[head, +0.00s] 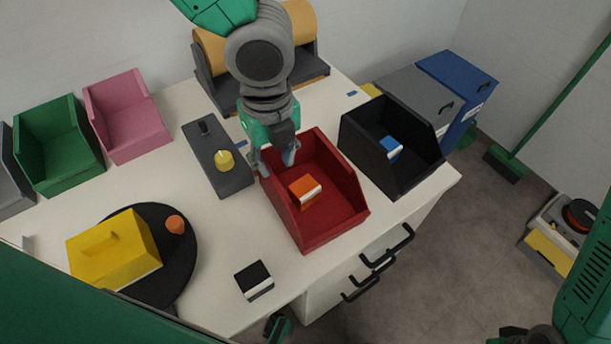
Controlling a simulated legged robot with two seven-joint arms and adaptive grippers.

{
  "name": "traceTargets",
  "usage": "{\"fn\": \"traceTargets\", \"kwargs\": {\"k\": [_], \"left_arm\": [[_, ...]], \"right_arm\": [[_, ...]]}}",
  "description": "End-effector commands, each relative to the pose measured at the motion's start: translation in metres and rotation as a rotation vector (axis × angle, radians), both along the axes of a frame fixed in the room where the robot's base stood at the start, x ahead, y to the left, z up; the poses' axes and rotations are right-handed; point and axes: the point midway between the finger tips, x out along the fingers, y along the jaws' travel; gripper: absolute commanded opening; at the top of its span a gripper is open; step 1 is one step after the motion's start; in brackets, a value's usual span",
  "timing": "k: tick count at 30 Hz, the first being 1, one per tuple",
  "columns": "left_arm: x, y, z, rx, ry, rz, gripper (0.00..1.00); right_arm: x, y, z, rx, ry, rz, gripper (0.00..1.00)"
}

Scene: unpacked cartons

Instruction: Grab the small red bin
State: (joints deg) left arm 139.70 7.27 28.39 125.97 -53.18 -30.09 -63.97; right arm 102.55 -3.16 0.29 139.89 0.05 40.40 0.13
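The small red bin (335,213) stands on the white table, its open top facing up. An orange block with a white label (304,190) lies inside it. My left gripper (273,158) is at the bin's back left wall. Its fingers are apart, one on the outer left side and one over the inside of the bin. I cannot tell whether either finger touches the wall. My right gripper cannot be made out.
A black bin (380,165) with a blue block stands close to the right. A grey tray (228,182) with a yellow piece is close on the left. A black round plate (188,262) holds a yellow box (115,258). A small black and white box (254,281) lies in front.

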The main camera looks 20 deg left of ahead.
Motion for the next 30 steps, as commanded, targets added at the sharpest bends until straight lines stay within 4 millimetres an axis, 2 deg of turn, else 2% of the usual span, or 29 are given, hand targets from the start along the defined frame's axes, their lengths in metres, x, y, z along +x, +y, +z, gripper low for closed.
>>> {"fn": "traceTargets", "kwargs": {"k": [3, 9, 17, 24, 30], "left_arm": [[0.001, 0.002, -0.030, 0.000, 0.006, -0.002, 0.28], [0.003, 0.008, -0.065, -0.006, 0.007, 0.001, 0.28], [0.000, 0.010, -0.085, -0.009, 0.007, -0.001, 0.28], [-0.006, 0.008, -0.121, -0.004, 0.008, -0.001, 0.28], [-0.006, 0.008, -0.127, -0.007, 0.005, 0.000, 0.28]], "right_arm": [[0.000, 0.000, -0.009, -0.001, 0.001, -0.001, 0.40], [0.000, -0.001, -0.017, -0.001, 0.000, -0.001, 0.40], [0.000, 0.000, -0.023, 0.000, 0.000, 0.000, 0.40], [0.000, 0.000, -0.036, 0.000, 0.000, 0.000, 0.40], [0.000, -0.001, -0.037, 0.000, 0.000, -0.001, 0.40]]}}
